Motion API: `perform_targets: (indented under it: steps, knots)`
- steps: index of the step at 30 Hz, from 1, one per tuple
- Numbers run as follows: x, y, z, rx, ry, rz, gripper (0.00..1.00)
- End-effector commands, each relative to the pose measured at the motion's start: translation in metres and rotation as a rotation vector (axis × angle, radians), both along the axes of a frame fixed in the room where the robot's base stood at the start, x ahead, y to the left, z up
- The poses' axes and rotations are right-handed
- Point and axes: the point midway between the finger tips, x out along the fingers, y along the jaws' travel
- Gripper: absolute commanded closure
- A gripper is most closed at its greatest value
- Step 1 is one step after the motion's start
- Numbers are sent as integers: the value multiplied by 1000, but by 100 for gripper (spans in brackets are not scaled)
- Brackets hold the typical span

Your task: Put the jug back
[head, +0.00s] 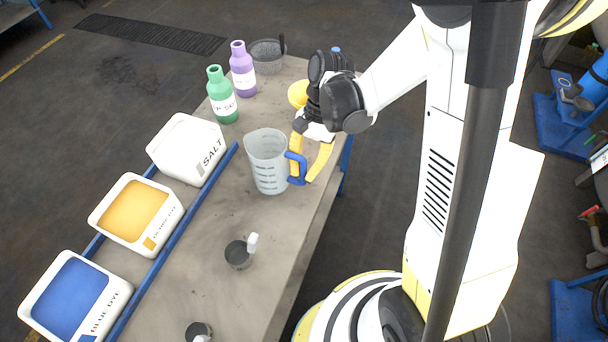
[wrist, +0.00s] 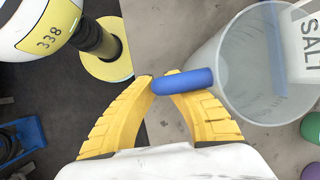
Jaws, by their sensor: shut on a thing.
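The jug (head: 267,165) is clear, with grey level marks and a blue handle (head: 297,168). It is upright at the table's right side; whether its base touches the table I cannot tell. My gripper (head: 301,180) has yellow fingers and is shut on the handle. In the wrist view the blue handle (wrist: 183,82) sits between the fingertips of my gripper (wrist: 162,88), and the jug's open mouth (wrist: 265,60) shows at the right. The inside of the jug looks empty.
On the grey table (head: 190,270) stand a green bottle (head: 222,95), a purple bottle (head: 242,70), a mesh basket (head: 267,56) and a small dark cup (head: 239,254). SALT (head: 187,148), yellow (head: 136,212) and blue dye (head: 75,295) bins line the left edge, behind a blue rail.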

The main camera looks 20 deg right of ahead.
Motion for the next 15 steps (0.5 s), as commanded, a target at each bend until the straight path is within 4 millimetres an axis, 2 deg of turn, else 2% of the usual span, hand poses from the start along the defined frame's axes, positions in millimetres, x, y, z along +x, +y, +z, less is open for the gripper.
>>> perform_targets:
  steps: [1,11,12,13,14,15]
  knots:
    - [0,0,-7,0,0,0,100]
    - [0,0,-9,0,0,0,100]
    - [0,0,-10,0,0,0,84]
    - [0,0,-9,0,0,0,75]
    - [0,0,-8,0,0,0,69]
    - [0,0,-8,0,0,0,69]
